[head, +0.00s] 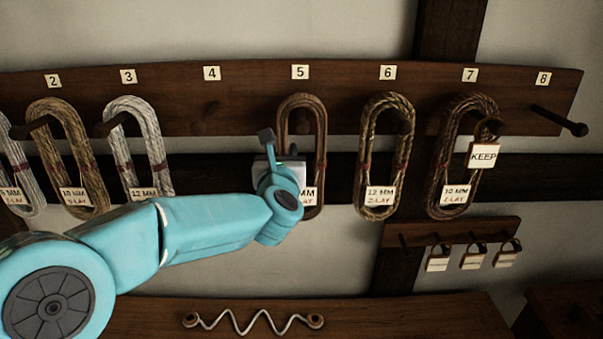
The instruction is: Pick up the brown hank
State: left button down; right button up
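The brown hank (320,150) is a plain brown loop of rope hanging at number 5 on the wooden peg rail. A white label on its lower part is partly covered by my arm and ends in "MM" and "LAY". My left gripper (280,145) is at the hank's left strand, with its fingers apart, one on each side of that strand as seen here. I cannot tell whether they touch the rope. The lower left of the hank is hidden behind my wrist. My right gripper is not in view.
Other hanks hang beside it: a grey-white one (150,145) at 3, a dark mottled one (367,150) at 6, and one with a KEEP tag (483,155) at 7. Pegs 4 (206,120) and 8 (560,121) are bare. Padlock-like tags (473,261) hang lower right.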

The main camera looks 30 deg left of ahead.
pick_arm(q)
jog(key=shift+a, duration=0.15)
jog(key=shift+r, duration=0.4)
jog(key=shift+s+d+r+b, duration=0.2)
jog(key=shift+s+d+b, duration=0.05)
jog(key=shift+b, duration=0.25)
jog(key=b+v, duration=0.4)
jog(key=v, duration=1.3)
jog(key=shift+r+b, duration=0.35)
jog(key=shift+b, duration=0.05)
jog(key=shift+s+d, duration=0.15)
jog(key=shift+s, duration=0.1)
